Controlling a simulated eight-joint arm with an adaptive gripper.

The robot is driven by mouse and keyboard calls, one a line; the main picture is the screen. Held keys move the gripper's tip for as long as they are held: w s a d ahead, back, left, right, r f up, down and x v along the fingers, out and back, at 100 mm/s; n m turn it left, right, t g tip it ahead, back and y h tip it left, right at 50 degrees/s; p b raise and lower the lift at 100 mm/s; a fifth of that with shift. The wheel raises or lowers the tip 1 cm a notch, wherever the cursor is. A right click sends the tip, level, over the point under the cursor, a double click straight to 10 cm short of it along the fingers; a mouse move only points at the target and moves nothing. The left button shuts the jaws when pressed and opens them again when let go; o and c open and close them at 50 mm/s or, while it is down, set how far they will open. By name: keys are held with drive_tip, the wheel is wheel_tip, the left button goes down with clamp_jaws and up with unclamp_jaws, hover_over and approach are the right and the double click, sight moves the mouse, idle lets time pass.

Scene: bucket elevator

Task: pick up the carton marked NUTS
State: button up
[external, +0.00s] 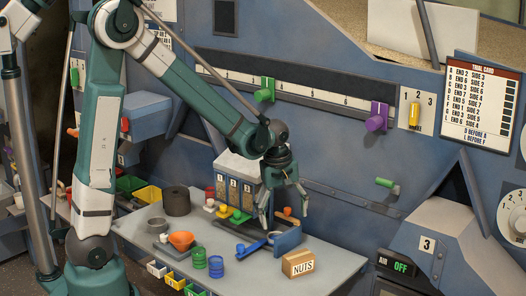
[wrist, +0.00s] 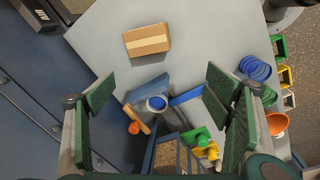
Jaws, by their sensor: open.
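The carton marked NUTS (external: 298,264) is a small brown box with a pale label, lying near the front right edge of the grey table. In the wrist view the carton (wrist: 147,41) shows as a brown box with a pale stripe, beyond my fingertips at the upper middle. My gripper (external: 283,211) hangs above the table, to the left of and higher than the carton, and touches nothing that I can see. In the wrist view my gripper (wrist: 162,88) has its two green-padded fingers wide apart, with nothing held between them.
A blue scoop (external: 252,248) and a blue-grey block (external: 287,239) lie beside the carton. Green (external: 199,258) and blue (external: 216,267) rings and an orange funnel (external: 181,240) stand to the left. A bin box (external: 236,180) stands behind.

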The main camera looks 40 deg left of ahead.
sight(299, 255)
drive_tip(key=w+d+f+n, duration=0.1)
drive_tip(key=f, duration=0.2)
drive_tip(key=w+d+f+n+g, duration=0.1)
drive_tip(key=d+f, duration=0.1)
drive_tip(key=f, duration=0.1)
drive_tip(key=w+d+f, duration=0.1)
drive_tip(key=d+f, duration=0.1)
drive_tip(key=f, duration=0.1)
drive_tip(key=shift+f+n, duration=0.2)
drive_tip(key=shift+n, duration=0.2)
drive_tip(key=shift+f, duration=1.3)
drive_tip(key=shift+f, duration=0.1)
drive_tip(key=shift+s+f+b, duration=0.1)
drive_tip(key=shift+f+b, duration=0.3)
drive_tip(key=shift+f, duration=2.1)
drive_tip(key=c, duration=1.3)
